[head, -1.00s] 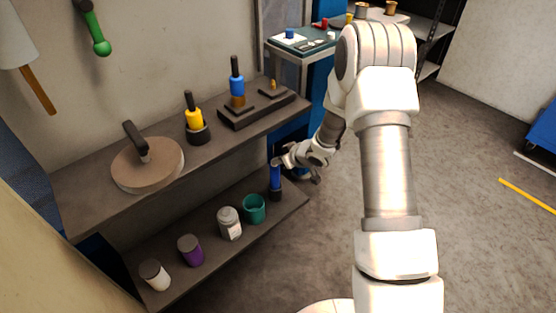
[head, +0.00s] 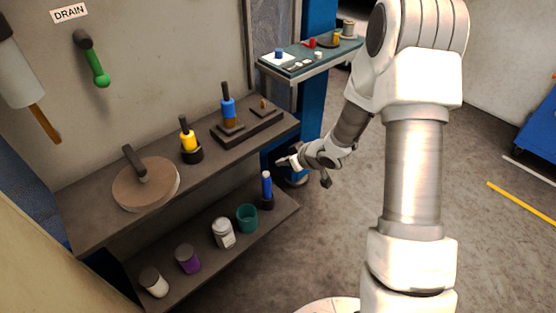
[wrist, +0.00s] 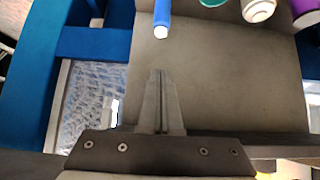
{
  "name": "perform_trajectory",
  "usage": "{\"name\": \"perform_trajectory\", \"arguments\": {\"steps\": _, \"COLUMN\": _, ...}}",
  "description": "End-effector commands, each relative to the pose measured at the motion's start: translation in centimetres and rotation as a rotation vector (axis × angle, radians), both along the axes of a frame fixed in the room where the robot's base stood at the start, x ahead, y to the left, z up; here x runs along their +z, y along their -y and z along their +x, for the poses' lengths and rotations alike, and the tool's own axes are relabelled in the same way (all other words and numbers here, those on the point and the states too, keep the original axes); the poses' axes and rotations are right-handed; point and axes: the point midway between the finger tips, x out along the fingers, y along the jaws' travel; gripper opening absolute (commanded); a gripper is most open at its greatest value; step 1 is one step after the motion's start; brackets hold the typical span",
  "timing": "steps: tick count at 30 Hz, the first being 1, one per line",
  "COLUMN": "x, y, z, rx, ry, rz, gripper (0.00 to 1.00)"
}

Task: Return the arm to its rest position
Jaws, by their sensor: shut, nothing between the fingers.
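My gripper (head: 284,162) is at the right end of the shelves in the head view, just off the upper shelf's edge and above the lower shelf (head: 225,262). In the wrist view my gripper (wrist: 160,75) shows its two fingers together with nothing between them. A blue-handled tool (head: 266,185) stands upright in a dark holder on the lower shelf. Its blue end also shows in the wrist view (wrist: 162,14), apart from my fingertips.
The upper shelf (head: 100,222) holds a round wooden block with a dark handle, a yellow-handled tool (head: 188,140) and a blue-handled tool (head: 228,108). A teal cup (head: 247,218) and several jars line the lower shelf. A small table (head: 330,63) stands behind. Open floor lies right.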

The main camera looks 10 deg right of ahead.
Motion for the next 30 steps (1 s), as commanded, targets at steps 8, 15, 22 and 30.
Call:
{"name": "perform_trajectory", "arguments": {"steps": 8, "x": 0.2, "y": 0.1, "z": -0.2, "rx": 0.001, "ry": 0.001, "rz": 0.0, "gripper": 0.0}}
{"name": "perform_trajectory", "arguments": {"steps": 15, "x": 0.2, "y": 0.1, "z": -0.2, "rx": 0.001, "ry": 0.001, "rz": 0.0, "gripper": 0.0}}
{"name": "perform_trajectory", "arguments": {"steps": 22, "x": 2.3, "y": 1.2, "z": 0.2, "rx": -0.037, "ry": 0.014, "rz": -0.05, "gripper": 0.0}}
{"name": "perform_trajectory", "arguments": {"steps": 30, "x": 10.7, "y": 5.6, "z": -0.7, "rx": -0.219, "ry": 0.032, "rz": -0.218, "gripper": 0.0}}
